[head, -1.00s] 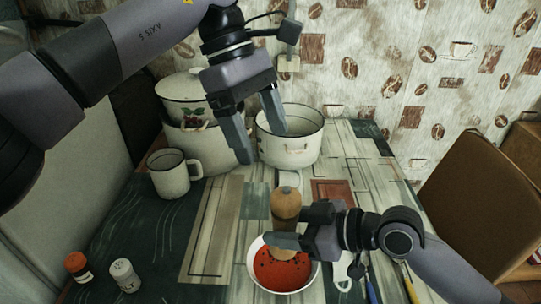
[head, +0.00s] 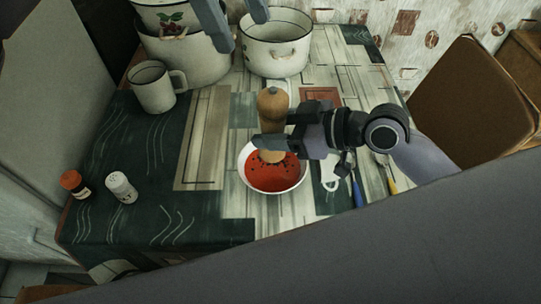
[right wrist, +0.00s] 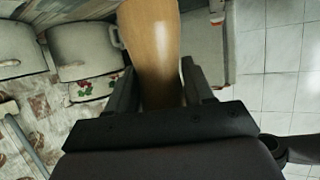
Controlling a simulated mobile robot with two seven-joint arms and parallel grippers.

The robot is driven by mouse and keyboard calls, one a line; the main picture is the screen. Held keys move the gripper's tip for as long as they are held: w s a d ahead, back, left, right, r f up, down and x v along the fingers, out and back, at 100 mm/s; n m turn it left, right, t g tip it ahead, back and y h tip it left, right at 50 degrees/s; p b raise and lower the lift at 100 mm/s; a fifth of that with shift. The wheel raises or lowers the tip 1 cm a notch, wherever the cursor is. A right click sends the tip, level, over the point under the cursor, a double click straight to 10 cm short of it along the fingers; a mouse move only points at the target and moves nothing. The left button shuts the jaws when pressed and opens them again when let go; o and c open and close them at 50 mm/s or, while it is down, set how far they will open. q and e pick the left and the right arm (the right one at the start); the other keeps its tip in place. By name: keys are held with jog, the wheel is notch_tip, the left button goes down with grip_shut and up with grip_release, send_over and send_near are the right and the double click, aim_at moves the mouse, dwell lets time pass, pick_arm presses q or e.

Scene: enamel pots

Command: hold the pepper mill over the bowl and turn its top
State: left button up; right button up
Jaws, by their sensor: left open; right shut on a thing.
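The wooden pepper mill (head: 271,104) stands roughly upright over the bowl, its rounded top uncovered. My right gripper (head: 270,141) is shut around its lower part. The right wrist view shows the mill's wooden body (right wrist: 152,45) between the fingers of that gripper (right wrist: 158,72). The white bowl (head: 272,191) holds red soup with dark specks and sits on the table below the mill. My left gripper (head: 243,36) is open and empty, above and behind the mill near the pots. Its upper part is cut off by the picture's top edge.
A white pot (head: 275,60) and a larger lidded pot (head: 185,58) stand at the back. A white mug (head: 152,90) is left of the mill. Two shakers (head: 120,187) (head: 74,184) stand at the front left. Utensils (head: 356,186) lie right of the bowl. A brown chair (head: 475,100) is at the right.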

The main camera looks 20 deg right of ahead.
aim_at(269, 91)
pick_arm(q)
jog(key=s+d+f+m, duration=0.1)
jog(key=f+m, duration=0.2)
jog(key=m, duration=0.9)
jog(key=s+d+f+m, duration=0.1)
jog(key=f+m, duration=0.3)
jog(key=m, duration=0.8)
jog(key=s+d+f+m, duration=0.1)
jog(key=f+m, duration=0.3)
jog(key=m, duration=0.8)
jog(key=shift+s, duration=0.25)
